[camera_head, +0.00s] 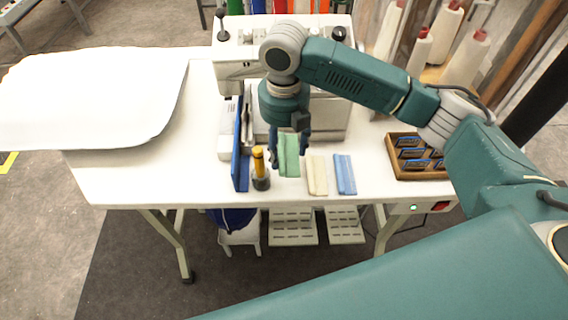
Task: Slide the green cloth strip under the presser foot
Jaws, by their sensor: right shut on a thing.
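The green cloth strip (289,160) lies on the white table in front of the sewing machine (232,68). My right gripper (289,158) reaches down over it from above, and its fingers are shut on the strip. The presser foot is not clear in this view; my right arm and gripper cover part of the machine. My left gripper does not show.
A cream strip (317,175) and a blue strip (344,174) lie right of the green one.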

